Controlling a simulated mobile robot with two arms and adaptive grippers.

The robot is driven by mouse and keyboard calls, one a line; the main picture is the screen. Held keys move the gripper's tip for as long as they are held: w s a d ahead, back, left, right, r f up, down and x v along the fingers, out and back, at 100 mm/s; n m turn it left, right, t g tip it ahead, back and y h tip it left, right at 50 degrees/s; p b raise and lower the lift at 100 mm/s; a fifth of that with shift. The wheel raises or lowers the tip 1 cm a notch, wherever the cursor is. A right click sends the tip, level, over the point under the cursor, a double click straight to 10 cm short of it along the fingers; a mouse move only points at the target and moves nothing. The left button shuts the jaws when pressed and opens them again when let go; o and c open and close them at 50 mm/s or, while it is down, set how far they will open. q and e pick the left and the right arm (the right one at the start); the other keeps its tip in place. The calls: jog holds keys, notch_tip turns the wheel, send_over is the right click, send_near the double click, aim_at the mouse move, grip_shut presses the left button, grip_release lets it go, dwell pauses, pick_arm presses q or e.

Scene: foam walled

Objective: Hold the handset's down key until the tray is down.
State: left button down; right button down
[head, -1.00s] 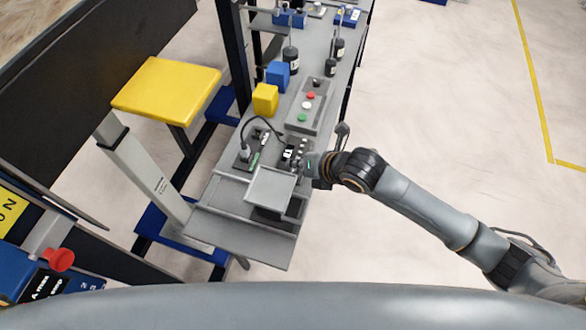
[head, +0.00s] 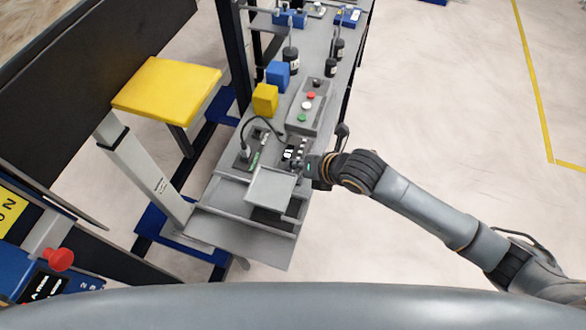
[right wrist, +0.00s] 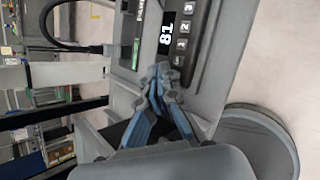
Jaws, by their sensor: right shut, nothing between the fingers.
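The handset (head: 293,150) lies on the grey bench, with a cable running from it. In the right wrist view its dark face (right wrist: 175,35) has a lit display that seems to read 81, and keys numbered 1, 2 and 3. My right gripper (head: 298,166) is at its near end. Its fingertips (right wrist: 163,75) are together and empty, just below the display and close to key 1. I cannot tell whether they touch a key; they hide part of the handset. The grey tray (head: 271,184) is beside the gripper, above a dark gap. My left gripper is out of view.
A button box (head: 310,108), yellow block (head: 265,100) and blue block (head: 278,75) stand farther up the bench. Black cylinders (head: 291,60) stand beyond. A yellow-topped stool (head: 167,88) is at left. The floor at right is clear.

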jog(key=shift+f, duration=0.25)
jog(key=shift+f, duration=0.3)
dwell(0.4)
dwell(2.7)
jog(key=shift+r+p, duration=0.7)
jog(key=shift+r, duration=0.05)
notch_tip(320, 180, up, 5)
jog(key=p, duration=0.5)
jog(key=shift+r, duration=0.1)
dwell(0.7)
